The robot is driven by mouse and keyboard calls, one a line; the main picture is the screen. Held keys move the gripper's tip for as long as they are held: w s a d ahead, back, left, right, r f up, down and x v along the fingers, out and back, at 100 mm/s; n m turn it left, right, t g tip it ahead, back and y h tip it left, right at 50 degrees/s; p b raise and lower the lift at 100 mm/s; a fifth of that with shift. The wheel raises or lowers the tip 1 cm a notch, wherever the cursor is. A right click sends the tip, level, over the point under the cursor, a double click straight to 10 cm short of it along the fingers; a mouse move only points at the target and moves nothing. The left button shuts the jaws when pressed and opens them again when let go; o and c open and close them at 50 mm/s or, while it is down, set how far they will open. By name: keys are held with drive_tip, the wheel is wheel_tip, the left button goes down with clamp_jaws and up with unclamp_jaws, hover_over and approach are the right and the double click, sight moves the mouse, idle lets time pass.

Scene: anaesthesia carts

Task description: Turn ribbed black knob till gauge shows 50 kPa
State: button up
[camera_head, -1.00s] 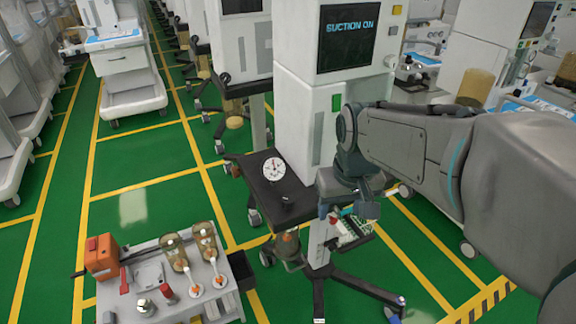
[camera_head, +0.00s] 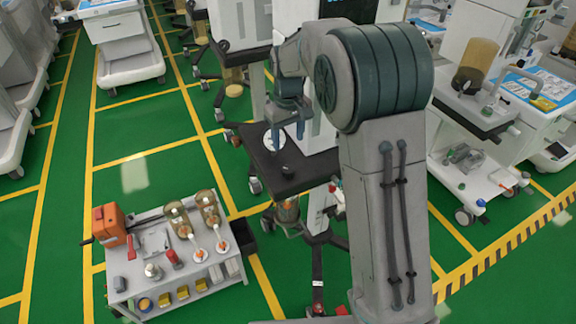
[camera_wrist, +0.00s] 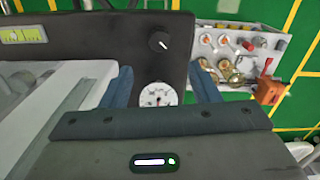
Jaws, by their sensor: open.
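The ribbed black knob (camera_head: 287,170) stands on a black panel (camera_head: 305,180) on the cart's left side. The knob shows clear in the wrist view (camera_wrist: 160,42), with a white pointer mark on top. The round white gauge (camera_head: 266,141) is behind the knob, partly covered by my gripper in the head view. In the wrist view the gauge (camera_wrist: 157,94) shows between my fingers; its reading is too small to tell. My gripper (camera_head: 288,130) is open and empty, above the gauge, apart from the knob.
A white supply trolley (camera_head: 215,262) with canisters and an orange box (camera_head: 109,224) stands at front left. A bubble level (camera_wrist: 23,35) sits on the panel's far end in the wrist view. Another cart (camera_head: 470,150) stands at right. Green floor is open at left.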

sight(288, 169)
wheel_tip(288, 169, down, 12)
drive_tip(key=shift+r+p, duration=0.15)
drive_tip(key=shift+p, duration=0.45)
drive_tip(key=shift+c, duration=0.2)
drive_tip(key=c, duration=0.9)
